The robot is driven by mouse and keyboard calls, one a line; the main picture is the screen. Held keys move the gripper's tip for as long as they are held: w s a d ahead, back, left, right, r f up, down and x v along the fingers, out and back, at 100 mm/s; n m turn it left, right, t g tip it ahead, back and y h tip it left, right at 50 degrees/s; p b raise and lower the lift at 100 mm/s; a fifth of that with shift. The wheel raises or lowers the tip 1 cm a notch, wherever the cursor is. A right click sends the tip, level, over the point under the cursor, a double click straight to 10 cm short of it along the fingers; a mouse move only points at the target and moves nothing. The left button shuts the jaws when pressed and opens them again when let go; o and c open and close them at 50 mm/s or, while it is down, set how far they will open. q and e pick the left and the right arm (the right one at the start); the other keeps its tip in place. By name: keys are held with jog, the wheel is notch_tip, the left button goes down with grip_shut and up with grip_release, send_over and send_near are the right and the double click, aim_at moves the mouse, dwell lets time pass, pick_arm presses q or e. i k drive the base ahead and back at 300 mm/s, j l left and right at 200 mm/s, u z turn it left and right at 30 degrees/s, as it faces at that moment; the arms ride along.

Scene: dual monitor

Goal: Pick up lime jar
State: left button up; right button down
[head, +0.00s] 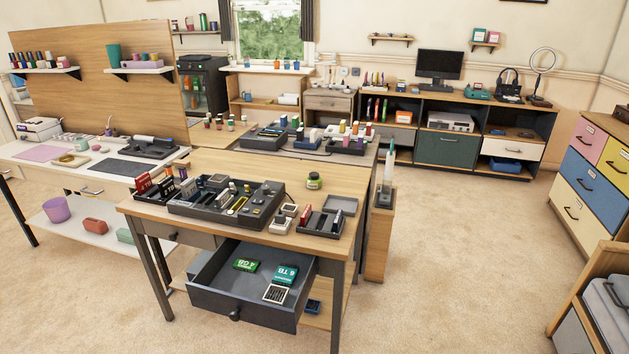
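A small lime-green jar (314,181) with a dark lid stands upright on the wooden top of the near desk, towards its back. Bare wood surrounds it, and it stands apart from the dark organizer tray (225,206) to its left. Neither of my grippers shows in the head view.
The near desk's drawer (243,312) is open, holding green and teal boxes and a small gridded item. Small square items (283,224) and a dark tray (320,222) stand in front of the jar. Another desk adjoins behind. Carpet (460,260) at the right is clear.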

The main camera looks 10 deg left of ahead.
aim_at(313, 185)
jog(key=i+l+u, duration=0.15)
jog(key=u, duration=1.35)
jog(key=l+u, duration=0.8)
jog(key=l, duration=0.25)
jog(key=l+u, duration=0.15)
jog(key=l, duration=0.35)
jog(key=k+l+u, duration=0.2)
jog(key=l, duration=0.35)
jog(key=i, duration=0.1)
